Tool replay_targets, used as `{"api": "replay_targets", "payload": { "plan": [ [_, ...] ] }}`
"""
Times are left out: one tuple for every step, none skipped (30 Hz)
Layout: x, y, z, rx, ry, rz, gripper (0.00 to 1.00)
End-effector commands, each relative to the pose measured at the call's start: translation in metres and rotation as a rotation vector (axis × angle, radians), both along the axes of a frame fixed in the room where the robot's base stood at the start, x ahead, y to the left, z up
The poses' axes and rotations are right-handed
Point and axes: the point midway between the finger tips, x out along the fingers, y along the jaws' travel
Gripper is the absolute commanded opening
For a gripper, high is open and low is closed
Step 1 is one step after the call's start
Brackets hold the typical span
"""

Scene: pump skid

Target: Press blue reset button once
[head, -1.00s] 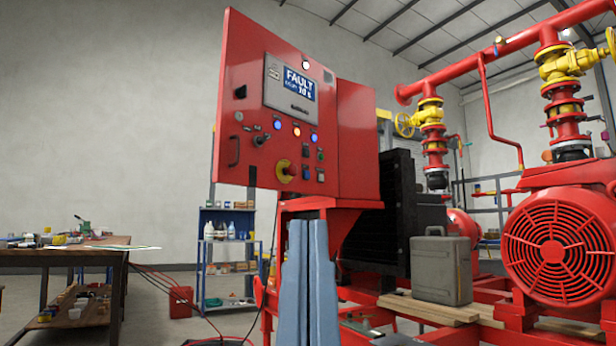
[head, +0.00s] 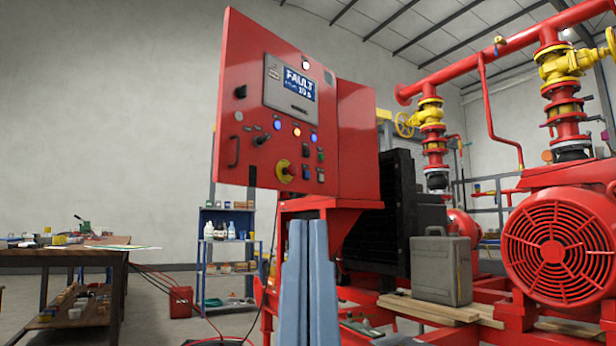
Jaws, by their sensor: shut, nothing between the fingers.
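The red control panel (head: 250,100) stands tilted in view at the centre left, with a screen (head: 298,84) reading FAULT. Two lit blue round lamps or buttons show on it, one at the left (head: 277,125) and one at the right (head: 314,138), with an orange-white one (head: 297,132) between them. I cannot read which one is marked reset. My gripper (head: 307,222) points up, its two blue-grey fingers shut and empty. In the picture its tips lie below the panel's controls, with no visible contact.
A grey case (head: 441,270) stands on wooden planks (head: 430,308) at the right, near a red motor (head: 554,247). A workbench (head: 65,262) is at the left, with a blue shelf (head: 226,260) behind. Red hoses lie on the floor.

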Motion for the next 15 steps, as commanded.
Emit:
{"api": "replay_targets", "payload": {
  "plan": [
    [0.0,0.0,0.0,0.0,0.0,0.0,0.0],
    [0.0,0.0,0.0,0.0,0.0,0.0,0.0],
    [0.0,0.0,0.0,0.0,0.0,0.0,0.0],
    [0.0,0.0,0.0,0.0,0.0,0.0,0.0],
    [0.0,0.0,0.0,0.0,0.0,0.0,0.0],
    [0.0,0.0,0.001,0.0,0.0,0.0,0.0],
    [0.0,0.0,0.002,0.0,0.0,0.0,0.0],
    [0.0,0.0,0.003,0.0,0.0,0.0,0.0],
    [0.0,0.0,0.006,0.0,0.0,0.0,0.0],
    [0.0,0.0,0.009,0.0,0.0,0.0,0.0],
    [0.0,0.0,0.013,0.0,0.0,0.0,0.0],
    [0.0,0.0,0.019,0.0,0.0,0.0,0.0],
    [0.0,0.0,0.025,0.0,0.0,0.0,0.0],
    [0.0,0.0,0.031,0.0,0.0,0.0,0.0],
    [0.0,0.0,0.041,0.0,0.0,0.0,0.0]
  ]
}}
